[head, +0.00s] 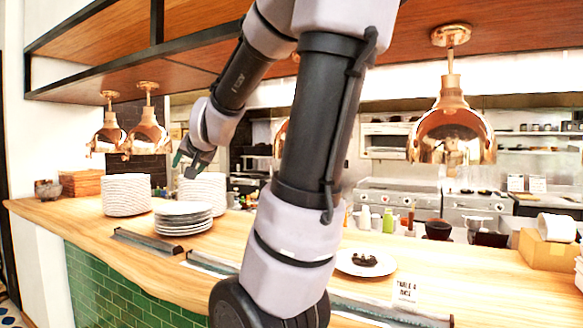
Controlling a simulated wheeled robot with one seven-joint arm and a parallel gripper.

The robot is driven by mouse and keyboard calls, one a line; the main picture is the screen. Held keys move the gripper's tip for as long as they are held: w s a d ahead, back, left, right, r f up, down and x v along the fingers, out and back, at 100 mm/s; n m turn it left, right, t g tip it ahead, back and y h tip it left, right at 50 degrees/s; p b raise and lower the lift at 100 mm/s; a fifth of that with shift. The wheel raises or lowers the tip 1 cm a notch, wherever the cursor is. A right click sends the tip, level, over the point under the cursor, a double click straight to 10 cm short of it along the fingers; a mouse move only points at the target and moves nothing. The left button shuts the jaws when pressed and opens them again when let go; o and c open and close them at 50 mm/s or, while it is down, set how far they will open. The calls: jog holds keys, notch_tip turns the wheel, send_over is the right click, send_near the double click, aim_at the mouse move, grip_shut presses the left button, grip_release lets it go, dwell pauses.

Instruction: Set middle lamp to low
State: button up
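Several copper heat lamps hang from the wooden shelf over the counter. Two hang at the left, a far-left lamp (107,135) and a larger lamp (147,134) beside it. Another copper lamp (281,138) is mostly hidden behind my arm, with only an edge showing. A large lamp (452,128) hangs at the right. I cannot tell for certain which is the middle lamp, and no setting control is clear. My gripper (187,164) is small in view, right of the larger left lamp and in front of stacked plates. Whether its fingers are open or shut is unclear.
The wooden counter (480,290) carries plate stacks (127,195) and (183,218) at the left. A plate of dark food (365,263) and a table card (405,290) stand right of my arm. A box (545,250) sits at the far right. The overhead shelf (100,40) is close above.

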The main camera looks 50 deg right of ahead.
jog(key=d+f+m+g+h, duration=0.1)
jog(key=d+m+g+h, duration=0.2)
jog(key=d, duration=1.6)
jog(key=s+d+f+m+g+h, duration=0.1)
jog(key=d+m+g+h, duration=0.2)
jog(key=d+h, duration=0.9)
jog(key=d+g, duration=0.1)
jog(key=d, duration=0.6)
jog(key=shift+m+h, duration=0.3)
grip_shut()
